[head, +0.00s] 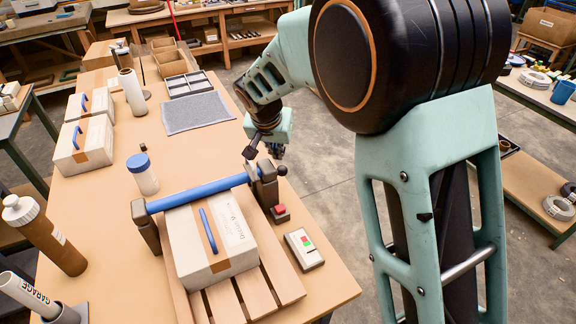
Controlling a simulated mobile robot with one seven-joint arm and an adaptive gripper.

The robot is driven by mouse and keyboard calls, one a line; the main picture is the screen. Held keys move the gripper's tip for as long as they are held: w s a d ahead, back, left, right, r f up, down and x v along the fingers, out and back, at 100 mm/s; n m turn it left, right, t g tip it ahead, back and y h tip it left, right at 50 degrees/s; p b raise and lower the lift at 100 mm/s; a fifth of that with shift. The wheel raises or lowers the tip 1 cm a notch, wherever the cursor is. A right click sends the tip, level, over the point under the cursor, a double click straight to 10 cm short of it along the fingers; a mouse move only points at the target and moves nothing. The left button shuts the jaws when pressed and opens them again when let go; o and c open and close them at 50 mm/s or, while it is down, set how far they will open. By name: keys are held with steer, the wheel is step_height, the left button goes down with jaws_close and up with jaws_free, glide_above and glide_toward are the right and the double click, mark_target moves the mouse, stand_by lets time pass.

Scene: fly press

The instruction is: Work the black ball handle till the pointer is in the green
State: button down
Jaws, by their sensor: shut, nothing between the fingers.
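A blue roller bar (200,192) spans two dark posts above a white carton. A small black ball (282,170) sits at the right post (266,186), on its outer side. My gripper (262,150) is shut and empty, just above and left of the black ball; I see no grip on it, and whether they touch I cannot tell. A pale box (304,249) right of the press has a small face with green and red marks. Its pointer is too small to make out. A red button (280,209) is on a dark block at the right post's foot.
The carton (225,250), with a blue handle, sits on wooden slats (258,293). A blue-capped jar (142,174) stands left of the press. A grey mat (197,112) and trays lie farther back. Bottles and a tube stand at the left.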

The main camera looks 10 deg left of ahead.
mark_target(282, 167)
steer(key=shift+b+x, duration=0.6)
steer(key=shift+x, duration=2.9)
